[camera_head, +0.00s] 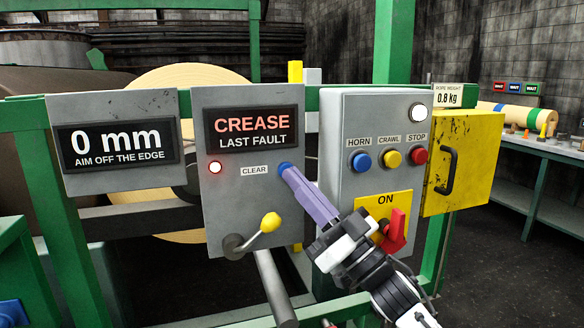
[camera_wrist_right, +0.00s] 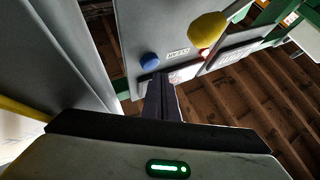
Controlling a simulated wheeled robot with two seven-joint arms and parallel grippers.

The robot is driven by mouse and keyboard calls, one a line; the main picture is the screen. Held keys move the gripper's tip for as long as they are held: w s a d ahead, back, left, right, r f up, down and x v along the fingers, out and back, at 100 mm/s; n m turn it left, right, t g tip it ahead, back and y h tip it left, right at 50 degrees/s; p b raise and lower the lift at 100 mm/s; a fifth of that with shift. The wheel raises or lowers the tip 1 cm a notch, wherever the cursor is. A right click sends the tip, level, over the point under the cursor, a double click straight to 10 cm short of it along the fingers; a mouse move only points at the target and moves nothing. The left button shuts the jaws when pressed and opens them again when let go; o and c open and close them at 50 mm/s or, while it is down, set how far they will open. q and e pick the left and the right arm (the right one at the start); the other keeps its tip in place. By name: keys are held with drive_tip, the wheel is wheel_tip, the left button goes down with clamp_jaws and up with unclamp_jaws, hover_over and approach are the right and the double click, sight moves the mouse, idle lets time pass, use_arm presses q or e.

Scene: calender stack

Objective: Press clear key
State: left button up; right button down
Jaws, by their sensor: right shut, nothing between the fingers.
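The clear key is a blue round button (camera_head: 284,168) right of the CLEAR label (camera_head: 255,170), on the grey panel (camera_head: 228,200) reading CREASE, LAST FAULT. My right gripper (camera_head: 290,174) is shut and empty, its purple-grey fingers pointing up-left with the tips at the key's lower right edge. In the right wrist view the key (camera_wrist_right: 149,61) shows just beyond and left of the fingertips (camera_wrist_right: 161,78). I cannot tell whether they touch. A red lamp (camera_head: 215,168) glows on the same panel. My left gripper is out of view.
A yellow-knobbed crank (camera_head: 268,224) sticks out below the key. To the right, a grey box (camera_head: 352,112) carries HORN, CRAWL and STOP buttons and a red switch handle (camera_head: 396,232). A 0 mm display panel (camera_head: 112,98) hangs left. A yellow door (camera_head: 474,150) stands far right.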

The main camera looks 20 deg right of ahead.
drive_tip(key=shift+w+d+r+t, duration=0.2)
drive_tip(key=shift+d+r+t, duration=0.1)
drive_tip(key=shift+r, duration=0.15)
drive_tip(key=s, duration=0.1)
drive_tip(key=s+f+p, duration=0.1)
drive_tip(key=s, duration=0.1)
drive_tip(key=shift+s+a+f, duration=0.1)
drive_tip(key=shift+s+a, duration=0.05)
drive_tip(key=shift+s, duration=0.1)
drive_tip(key=shift+a, duration=0.1)
